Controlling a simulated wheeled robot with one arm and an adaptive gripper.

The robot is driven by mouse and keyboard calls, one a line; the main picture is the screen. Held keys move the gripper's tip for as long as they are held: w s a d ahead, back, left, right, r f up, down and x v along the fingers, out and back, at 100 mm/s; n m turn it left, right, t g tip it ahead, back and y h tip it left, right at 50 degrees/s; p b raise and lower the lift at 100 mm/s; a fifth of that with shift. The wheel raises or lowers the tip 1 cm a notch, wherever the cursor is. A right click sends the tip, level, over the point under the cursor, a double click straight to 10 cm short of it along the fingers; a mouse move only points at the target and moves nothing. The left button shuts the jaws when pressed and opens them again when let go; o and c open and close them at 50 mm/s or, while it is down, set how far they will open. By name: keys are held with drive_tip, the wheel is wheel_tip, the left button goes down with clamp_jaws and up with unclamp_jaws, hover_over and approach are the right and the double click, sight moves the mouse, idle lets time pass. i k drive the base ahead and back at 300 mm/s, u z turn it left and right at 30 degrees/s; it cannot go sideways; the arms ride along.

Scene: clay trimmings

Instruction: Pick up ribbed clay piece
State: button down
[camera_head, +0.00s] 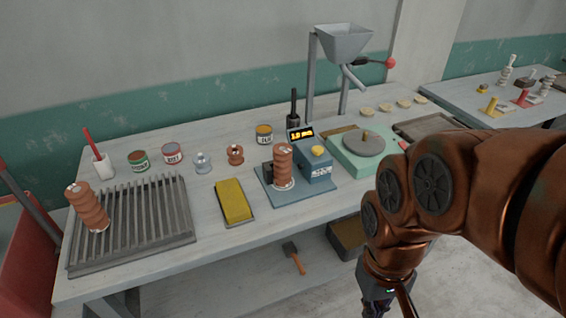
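A ribbed, terracotta-coloured clay piece (88,208) stands, leaning slightly, on the left part of the slatted grey rack (186,238). A second ribbed terracotta piece (283,168) stands upright on the blue device (325,190) near the middle of the table. I cannot tell which of the two the task names. My gripper (378,308) is at the bottom edge, below the front of the table and well apart from both pieces. It is dark and partly cut off, so its fingers do not show clearly.
A yellow block (233,201) lies between rack and device. Cans, a small copper-coloured item (235,154) and a cup with a red handle (101,163) stand behind. A hopper stand (343,42) rises at the back. A green-based wheel (359,143) is at right.

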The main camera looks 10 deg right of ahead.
sight(282, 154)
drive_tip(key=k, duration=0.5)
drive_tip(key=u, duration=2.1)
drive_tip(key=i, duration=1.25)
drive_tip(key=z, duration=2.05)
